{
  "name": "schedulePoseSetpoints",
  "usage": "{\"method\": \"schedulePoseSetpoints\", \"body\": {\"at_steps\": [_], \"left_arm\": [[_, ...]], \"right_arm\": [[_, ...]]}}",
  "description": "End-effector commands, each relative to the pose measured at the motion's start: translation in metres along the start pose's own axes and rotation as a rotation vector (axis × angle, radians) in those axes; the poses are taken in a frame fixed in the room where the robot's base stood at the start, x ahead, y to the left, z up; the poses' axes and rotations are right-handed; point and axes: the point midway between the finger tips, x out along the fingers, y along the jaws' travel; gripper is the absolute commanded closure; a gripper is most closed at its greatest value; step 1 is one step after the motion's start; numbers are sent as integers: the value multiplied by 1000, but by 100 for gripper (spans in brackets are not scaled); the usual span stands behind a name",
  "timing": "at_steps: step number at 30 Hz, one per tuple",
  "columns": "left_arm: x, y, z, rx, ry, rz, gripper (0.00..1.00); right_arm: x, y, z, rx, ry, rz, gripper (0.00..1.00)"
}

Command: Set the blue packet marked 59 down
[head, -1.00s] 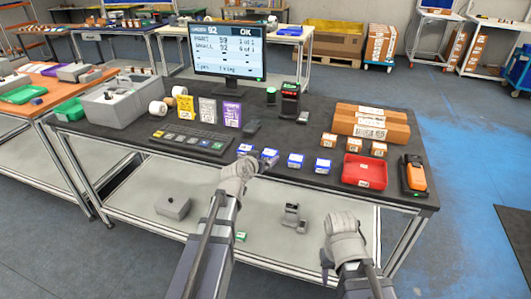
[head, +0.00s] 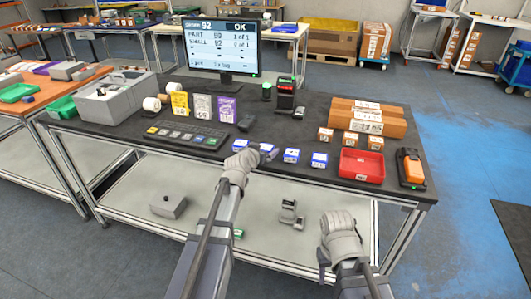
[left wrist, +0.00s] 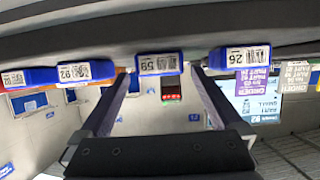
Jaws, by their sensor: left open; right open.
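The blue packet marked 59 (left wrist: 159,63) is on the dark table, centred between the two fingers of my left gripper (left wrist: 163,80) in the left wrist view, which looks upside down. The fingers are apart, with visible gaps on both sides of the packet. In the head view the packet (head: 266,147) is second from the left in a row of blue packets along the front edge, with my left gripper (head: 264,156) right in front of it. The label is too small to read there. My right gripper (head: 323,266) is open and empty, low in front of the table.
Blue packets stand close on both sides: one to the left (head: 240,145), others to the right (head: 291,156) (head: 319,160). A red tray (head: 361,166) and an orange scanner (head: 411,167) are farther right. A keyboard (head: 185,136) lies to the left. The monitor (head: 222,45) shows OK.

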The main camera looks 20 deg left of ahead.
Motion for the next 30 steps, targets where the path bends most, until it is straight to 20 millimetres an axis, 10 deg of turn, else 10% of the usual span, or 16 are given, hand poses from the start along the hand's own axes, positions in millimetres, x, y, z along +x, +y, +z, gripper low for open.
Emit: {"method": "schedulePoseSetpoints", "body": {"at_steps": [13, 30], "left_arm": [[32, -1, 0, 0, 0, 0, 0], [32, -1, 0, 0, 0, 0, 64]], "right_arm": [[13, -1, -1, 0, 0, 0, 50], [13, -1, -1, 0, 0, 0, 50]]}}
